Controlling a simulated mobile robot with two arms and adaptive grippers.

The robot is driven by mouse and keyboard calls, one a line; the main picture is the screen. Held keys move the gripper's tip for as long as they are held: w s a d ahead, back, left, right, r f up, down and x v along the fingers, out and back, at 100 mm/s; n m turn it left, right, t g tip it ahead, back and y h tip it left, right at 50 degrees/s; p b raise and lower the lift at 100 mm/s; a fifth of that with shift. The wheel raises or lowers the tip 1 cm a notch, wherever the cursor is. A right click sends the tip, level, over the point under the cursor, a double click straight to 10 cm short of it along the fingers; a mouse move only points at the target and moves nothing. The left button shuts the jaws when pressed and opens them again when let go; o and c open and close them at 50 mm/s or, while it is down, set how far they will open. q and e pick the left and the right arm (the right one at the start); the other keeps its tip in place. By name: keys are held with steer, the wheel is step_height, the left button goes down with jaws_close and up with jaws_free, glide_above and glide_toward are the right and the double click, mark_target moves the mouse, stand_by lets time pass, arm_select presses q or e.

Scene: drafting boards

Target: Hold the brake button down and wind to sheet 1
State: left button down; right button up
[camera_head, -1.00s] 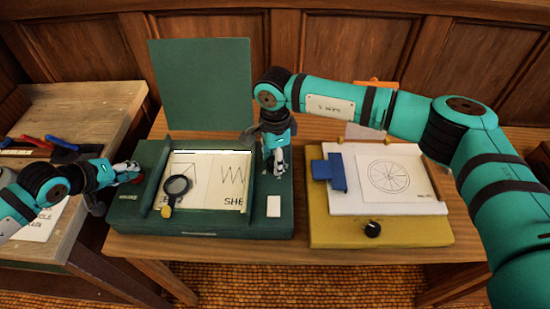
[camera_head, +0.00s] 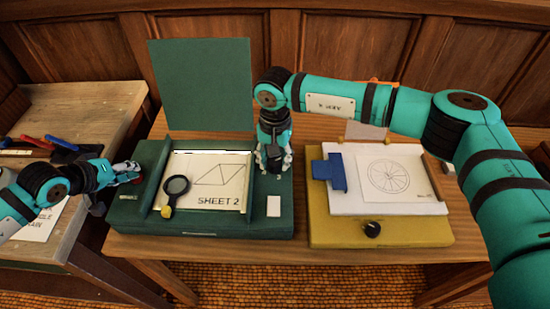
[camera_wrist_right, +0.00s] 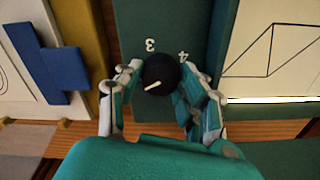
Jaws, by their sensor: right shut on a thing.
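The green drafting box (camera_head: 200,222) has its lid raised. Its window shows a paper sheet (camera_head: 228,171) with a truss-like drawing and "SHEET 2". My left gripper (camera_head: 130,172) is at the red brake button (camera_head: 138,179) on the box's left side and mostly hides it; its finger opening is unclear. My right gripper (camera_head: 274,160) is over the box's right side. In the right wrist view, my right gripper (camera_wrist_right: 162,90) is shut on a black winding knob (camera_wrist_right: 160,72) with a white pointer. The numerals 3 and 4 show beside the knob.
A magnifier (camera_head: 175,188) stands over the window's left edge, and a white block (camera_head: 273,206) sits at the front right. A yellow drafting board (camera_head: 400,236) with a wheel drawing, blue clip (camera_head: 337,172) and black knob (camera_head: 372,229) stands right. Pens and tools lie on the left bench.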

arm_select(q)
steer(key=shift+f, duration=0.1)
arm_select(e)
steer(key=n, duration=1.2)
steer(key=shift+n, duration=0.4)
steer(key=o, duration=1.2)
steer(key=shift+c, duration=0.2)
